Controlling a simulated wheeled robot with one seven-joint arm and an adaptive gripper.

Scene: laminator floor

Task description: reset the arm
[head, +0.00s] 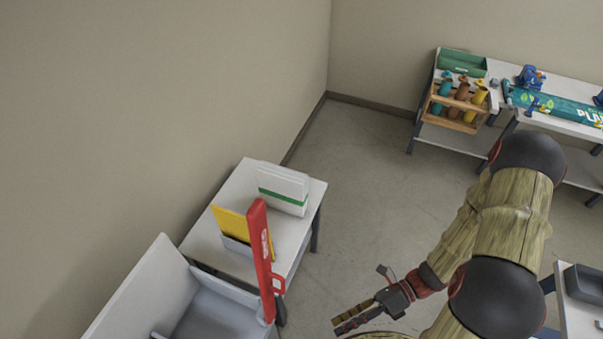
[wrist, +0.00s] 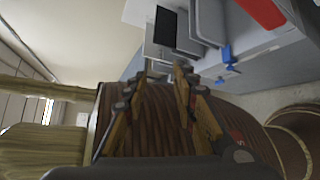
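My arm, wood-textured with dark joints, comes in at the right of the head view and bends down to the lower middle. My gripper (head: 345,318) is at the bottom of the head view, above the floor and pointing left. In the wrist view my gripper (wrist: 162,72) shows two fingers with a clear gap between them. Nothing is held between them. A brown ribbed surface, seemingly part of my own body, lies behind the fingers.
A grey machine (head: 206,312) with a red upright part (head: 261,250) stands left of my gripper. A white table (head: 238,183) holds a white-green box (head: 283,188) and yellow folder (head: 231,224). A bench with a wooden rack (head: 456,107) is far right. Mid-floor is clear.

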